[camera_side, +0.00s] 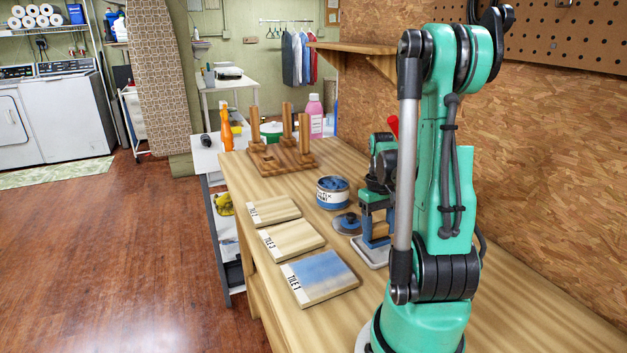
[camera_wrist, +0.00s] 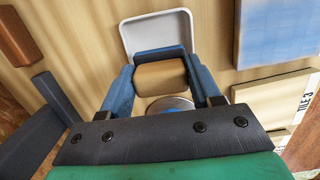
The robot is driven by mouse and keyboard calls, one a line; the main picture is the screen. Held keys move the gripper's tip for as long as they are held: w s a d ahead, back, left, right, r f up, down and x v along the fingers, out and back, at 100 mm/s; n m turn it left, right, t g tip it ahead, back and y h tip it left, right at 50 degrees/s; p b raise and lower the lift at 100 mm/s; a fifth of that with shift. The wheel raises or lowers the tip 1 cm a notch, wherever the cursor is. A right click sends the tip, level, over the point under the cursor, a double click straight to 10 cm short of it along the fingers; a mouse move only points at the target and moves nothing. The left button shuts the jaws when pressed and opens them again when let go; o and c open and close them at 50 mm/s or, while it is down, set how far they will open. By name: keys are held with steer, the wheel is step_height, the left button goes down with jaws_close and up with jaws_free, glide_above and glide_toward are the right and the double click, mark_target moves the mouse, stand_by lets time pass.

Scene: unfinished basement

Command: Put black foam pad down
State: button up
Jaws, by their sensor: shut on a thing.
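My gripper (camera_side: 377,236) is at the grey-white tray (camera_side: 371,256) on the workbench, pointing down. Its blue fingers are shut on a tan block with a dark blue lower edge, which I take to be the body of the foam pad (camera_side: 380,229). In the wrist view the pad (camera_wrist: 160,76) sits between the two fingers (camera_wrist: 160,88), over the tray (camera_wrist: 139,22). The pad's underside is hidden, so I see no black foam clearly. I cannot tell whether the pad touches the tray.
Left of the tray lie TILE 1 (camera_side: 321,275), with blue on top, bare TILE 3 (camera_side: 291,238) and another bare tile (camera_side: 272,210). An open paint can (camera_side: 332,196) and its lid (camera_side: 347,223) stand close by. A wooden peg rack (camera_side: 281,157) and pink bottle (camera_side: 315,118) are farther back.

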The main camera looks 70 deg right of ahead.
steer(key=shift+f, duration=0.85)
steer(key=shift+f, duration=0.2)
steer(key=o, duration=1.2)
steer(key=shift+o, duration=0.2)
steer(key=shift+r, duration=0.2)
step_height(320, 180, up, 12)
steer(key=w+d, duration=0.1)
steer(key=w+a+n+t+h, duration=0.3)
steer(key=w+a+n+t, duration=0.15)
steer(key=w+a, duration=0.75)
steer(key=w+a+n+t+y, duration=0.1)
steer(key=a+n+t, duration=0.1)
steer(key=a, duration=0.4)
steer(key=w+a+n+t+y, duration=0.1)
steer(key=w+a+n, duration=0.1)
steer(key=a, duration=0.5)
steer(key=shift+w+f+t, duration=0.3)
steer(key=shift+t, duration=0.05)
